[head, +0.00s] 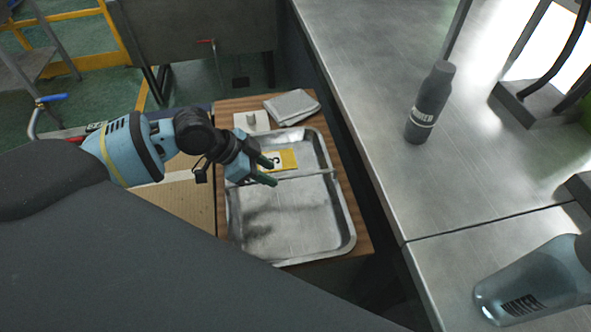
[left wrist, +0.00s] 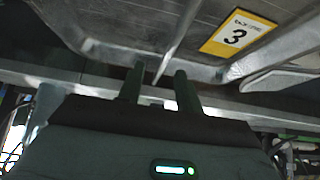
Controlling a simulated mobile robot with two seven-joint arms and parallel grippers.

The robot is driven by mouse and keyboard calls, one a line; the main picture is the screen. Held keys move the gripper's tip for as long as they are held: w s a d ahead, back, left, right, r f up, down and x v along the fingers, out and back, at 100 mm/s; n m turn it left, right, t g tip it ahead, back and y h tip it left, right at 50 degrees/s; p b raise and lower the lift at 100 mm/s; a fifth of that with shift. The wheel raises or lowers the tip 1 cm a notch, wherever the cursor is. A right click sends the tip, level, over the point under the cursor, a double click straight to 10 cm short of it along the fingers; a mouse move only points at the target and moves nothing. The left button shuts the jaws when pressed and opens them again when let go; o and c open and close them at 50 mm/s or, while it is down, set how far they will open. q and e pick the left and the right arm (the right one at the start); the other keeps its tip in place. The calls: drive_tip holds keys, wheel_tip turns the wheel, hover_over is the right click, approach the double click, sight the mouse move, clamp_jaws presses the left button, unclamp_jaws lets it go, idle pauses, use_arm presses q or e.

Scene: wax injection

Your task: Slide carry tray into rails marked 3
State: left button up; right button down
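A shallow metal tray (head: 300,225) lies on a wooden-topped stand (head: 362,241). A yellow-bordered card marked 3 (head: 289,158) lies in its far part; the card also shows in the left wrist view (left wrist: 238,34). A thin metal bar (head: 312,174) spans the tray crosswise. My left gripper (head: 269,171) is over the tray at the bar's left end. In the left wrist view its two fingers (left wrist: 158,88) are apart, with the bar between them and gaps showing. I see no firm grip. My right gripper is not in view. No rails can be made out.
A metal counter (head: 375,95) runs along the right, with a dark bottle (head: 430,103) and a clear water bottle (head: 535,280). A dark gap separates stand and counter.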

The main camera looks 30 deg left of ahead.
sight(284, 177)
use_arm(q)
drive_tip(key=x, duration=0.3)
drive_tip(key=shift+w, duration=0.15)
drive_tip(key=x, duration=0.3)
drive_tip(key=shift+w+f, duration=0.15)
drive_tip(key=shift+w, duration=0.15)
drive_tip(key=shift+w+d+f, duration=0.2)
drive_tip(key=shift+d+f, duration=0.05)
drive_tip(key=shift+f, duration=0.2)
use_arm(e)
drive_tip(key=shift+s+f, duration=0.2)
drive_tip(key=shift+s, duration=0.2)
use_arm(q)
drive_tip(key=c, duration=0.7)
clamp_jaws()
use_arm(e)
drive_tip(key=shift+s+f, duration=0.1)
